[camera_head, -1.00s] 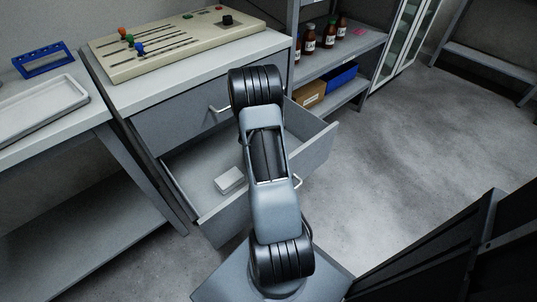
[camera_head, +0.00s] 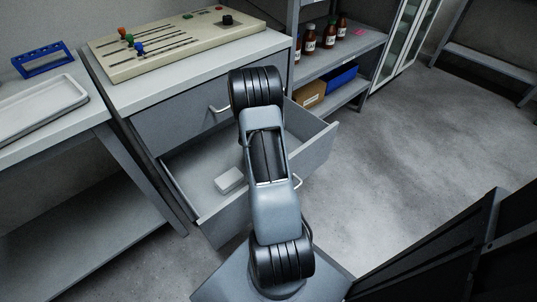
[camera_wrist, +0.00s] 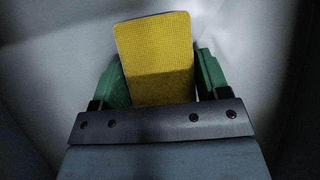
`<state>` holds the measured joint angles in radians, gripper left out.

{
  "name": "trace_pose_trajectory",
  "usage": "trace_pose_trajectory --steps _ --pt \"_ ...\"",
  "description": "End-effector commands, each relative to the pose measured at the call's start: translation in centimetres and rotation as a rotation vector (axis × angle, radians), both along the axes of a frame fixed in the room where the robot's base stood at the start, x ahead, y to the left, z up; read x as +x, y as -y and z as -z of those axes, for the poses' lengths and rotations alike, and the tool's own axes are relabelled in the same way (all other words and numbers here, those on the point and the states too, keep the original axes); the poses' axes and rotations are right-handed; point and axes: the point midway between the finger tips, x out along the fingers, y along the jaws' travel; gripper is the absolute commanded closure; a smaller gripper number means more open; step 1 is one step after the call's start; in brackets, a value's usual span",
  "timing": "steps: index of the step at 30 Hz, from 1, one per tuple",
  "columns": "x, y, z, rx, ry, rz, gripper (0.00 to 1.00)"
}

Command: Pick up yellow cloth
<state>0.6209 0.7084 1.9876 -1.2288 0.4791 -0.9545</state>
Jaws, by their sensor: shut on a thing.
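The yellow cloth (camera_wrist: 155,55) shows in the wrist view as a flat, textured yellow piece with rounded corners. It stands between the two green fingers of my gripper (camera_wrist: 160,80), which is shut on it. The lower part of the cloth is in shadow. In the head view my arm hides both the gripper and the cloth. The open drawer (camera_head: 205,212) lies below and around my arm there.
A small white box (camera_head: 229,180) lies in the open drawer. A beige panel (camera_head: 180,42) with coloured knobs stands on the cabinet top. A white tray (camera_head: 45,112) and blue rack (camera_head: 43,60) are left. Brown bottles (camera_head: 309,40) stand on a shelf.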

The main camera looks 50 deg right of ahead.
Motion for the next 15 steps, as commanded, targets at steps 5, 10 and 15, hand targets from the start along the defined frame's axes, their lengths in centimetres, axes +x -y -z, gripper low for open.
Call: trace_pose_trajectory --steps 5,10,15 --pt "0.0 0.0 0.0 0.000 0.000 0.000 0.54" --pt "0.0 0.0 -0.5 0.000 0.000 0.000 0.55" --pt "0.0 0.0 -2.4 -0.001 0.002 0.001 0.55"
